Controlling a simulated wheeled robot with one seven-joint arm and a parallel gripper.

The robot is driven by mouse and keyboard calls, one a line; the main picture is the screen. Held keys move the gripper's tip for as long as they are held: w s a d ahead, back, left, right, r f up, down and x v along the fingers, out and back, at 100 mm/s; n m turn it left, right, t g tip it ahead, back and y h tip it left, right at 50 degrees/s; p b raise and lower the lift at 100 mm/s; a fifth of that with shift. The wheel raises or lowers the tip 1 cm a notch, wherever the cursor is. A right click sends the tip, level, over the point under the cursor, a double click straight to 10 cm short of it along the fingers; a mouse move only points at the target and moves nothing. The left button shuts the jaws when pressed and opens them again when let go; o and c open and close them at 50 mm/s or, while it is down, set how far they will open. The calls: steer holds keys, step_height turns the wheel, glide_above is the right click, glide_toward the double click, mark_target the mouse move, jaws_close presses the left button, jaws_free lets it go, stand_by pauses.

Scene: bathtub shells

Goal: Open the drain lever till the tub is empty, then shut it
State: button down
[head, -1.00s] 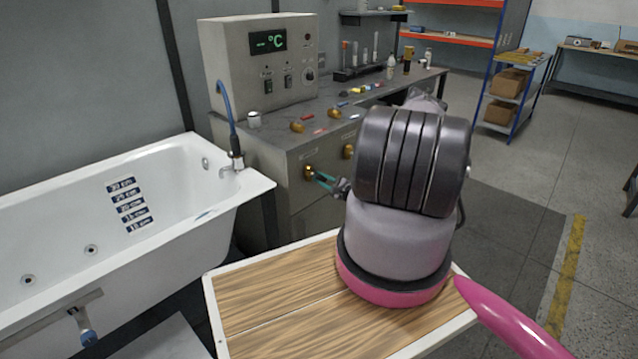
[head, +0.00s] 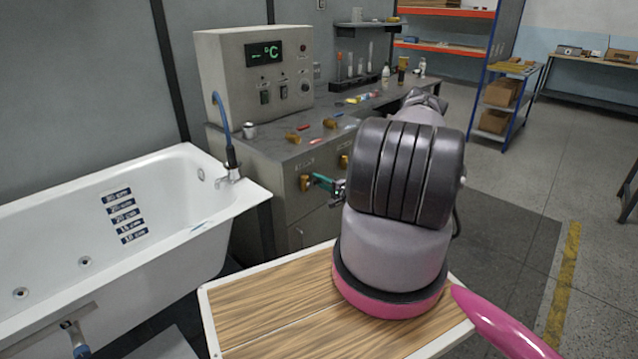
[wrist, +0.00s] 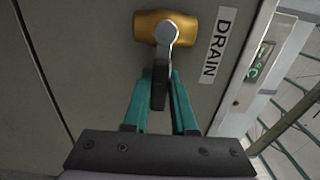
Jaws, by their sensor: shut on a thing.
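The brass drain valve (wrist: 150,27) is on the grey cabinet front, beside a white DRAIN label (wrist: 213,47). Its lever (wrist: 160,80) has a silver head and a dark handle that points down the wrist picture. My gripper (wrist: 163,85) has its green fingers on both sides of this handle and is shut on it. In the head view my gripper (head: 320,182) is at the left brass valve (head: 304,183) on the cabinet. The white tub (head: 245,205) stands at the left with depth marks on its inner wall. I cannot make out a water surface in it.
A control box (head: 250,70) with a green display stands on the bench, its hose running to the tub's tap (head: 229,172). A second brass valve (head: 343,162) is right of the gripped one. A wood-topped surface (head: 270,305) is in front. Open floor lies at right.

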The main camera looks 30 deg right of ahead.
stand_by(0.4)
steer(key=c, duration=0.7)
jaws_free()
steer(key=v, duration=1)
steer(key=shift+s+d, duration=0.15)
steer(key=shift+s, duration=0.25)
